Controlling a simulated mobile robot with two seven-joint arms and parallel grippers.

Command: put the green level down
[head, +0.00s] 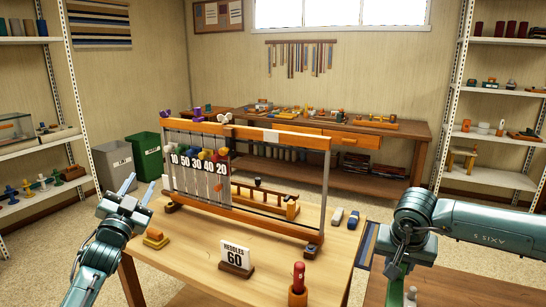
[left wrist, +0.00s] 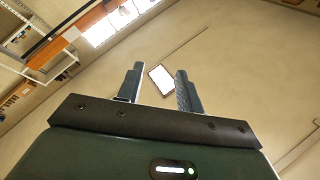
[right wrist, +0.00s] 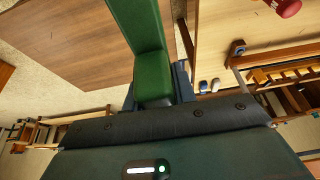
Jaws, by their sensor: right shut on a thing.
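The green level (right wrist: 138,30) is a long green bar held between the fingers of my right gripper (right wrist: 158,92) in the right wrist view. It runs away from the gripper to the top edge of that view. In the head view a green part of the level (head: 396,287) shows below my right gripper (head: 394,266), and the arm hides the rest. A brown tabletop (right wrist: 75,40) lies beyond the level; I cannot tell whether they touch. My left gripper (head: 126,192) is open and empty, left of the loom; its spread fingers also show in the left wrist view (left wrist: 157,88).
A wooden table (head: 190,252) carries a loom frame (head: 275,137), a "HEDDLES 60" sign (head: 235,255) and a red-topped peg in a block (head: 298,280). The brown table (head: 465,272) at lower right looks mostly clear. Shelves stand at both sides.

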